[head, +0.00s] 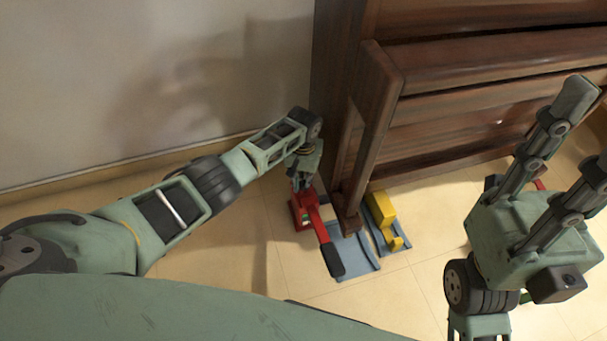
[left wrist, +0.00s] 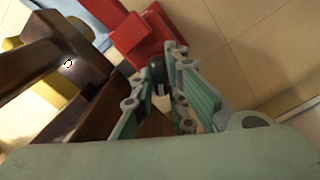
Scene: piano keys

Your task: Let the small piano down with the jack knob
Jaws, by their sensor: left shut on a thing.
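The small piano (head: 450,90) is dark brown wood and stands upright against the wall, its near leg coming down beside the jack. The red jack (head: 300,212) is on the floor at the piano's left side, with a red lever ending in a black grip. My left gripper (head: 302,180) reaches down just above the jack. In the left wrist view its fingers (left wrist: 160,88) are closed around the dark jack knob (left wrist: 157,72), with the red jack body beyond. The piano's foot underside is hidden. My right gripper (head: 588,125) is raised, empty, with its fingers spread.
The wall (head: 130,80) is close behind my left arm. Tiled floor (head: 410,290) is clear in front of the piano.

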